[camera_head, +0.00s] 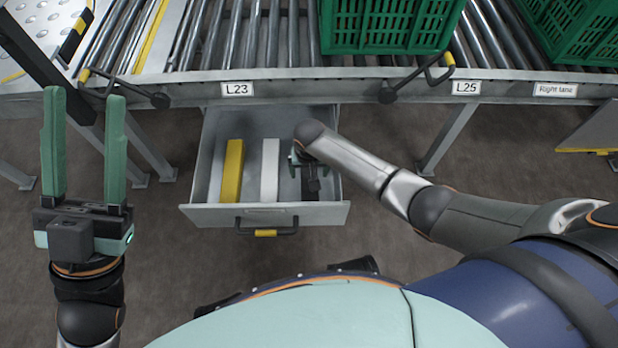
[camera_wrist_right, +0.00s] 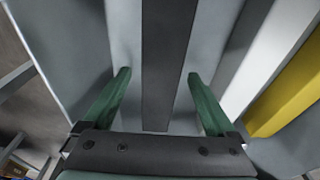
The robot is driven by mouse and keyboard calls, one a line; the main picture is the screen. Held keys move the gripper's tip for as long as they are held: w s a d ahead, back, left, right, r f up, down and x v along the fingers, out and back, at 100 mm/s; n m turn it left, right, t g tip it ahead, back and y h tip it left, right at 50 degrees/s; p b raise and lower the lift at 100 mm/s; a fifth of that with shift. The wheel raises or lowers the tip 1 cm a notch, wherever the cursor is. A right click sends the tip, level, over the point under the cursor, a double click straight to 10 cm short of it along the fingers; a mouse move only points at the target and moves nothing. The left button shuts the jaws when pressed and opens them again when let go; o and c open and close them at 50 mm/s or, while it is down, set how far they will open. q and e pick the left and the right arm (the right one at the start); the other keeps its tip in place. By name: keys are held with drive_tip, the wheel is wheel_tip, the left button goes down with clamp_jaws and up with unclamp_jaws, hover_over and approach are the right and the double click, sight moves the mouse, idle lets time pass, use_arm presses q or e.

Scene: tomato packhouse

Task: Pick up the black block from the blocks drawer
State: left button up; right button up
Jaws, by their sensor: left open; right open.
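The blocks drawer (camera_head: 265,215) is pulled open under the conveyor. In it lie a yellow block (camera_head: 232,171), a white block (camera_head: 269,170) and, at the right, the black block, mostly hidden by my right arm in the head view. In the right wrist view the black block (camera_wrist_right: 166,65) runs lengthwise between the fingers of my right gripper (camera_wrist_right: 160,100). The fingers are open, one on each side, with gaps to the block. My left gripper (camera_head: 84,135) is open and empty, pointing up at the left, away from the drawer.
In the right wrist view the white block (camera_wrist_right: 265,65) and yellow block (camera_wrist_right: 290,90) lie to the right. The drawer walls enclose my right gripper. Green crates (camera_head: 385,25) stand on the roller conveyor (camera_head: 270,45) above. The conveyor's legs and handles flank the drawer.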

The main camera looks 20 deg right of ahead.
drive_tip(key=shift+w, duration=0.1)
drive_tip(key=shift+c, duration=0.2)
drive_tip(key=shift+f, duration=0.1)
clamp_jaws()
idle(0.4)
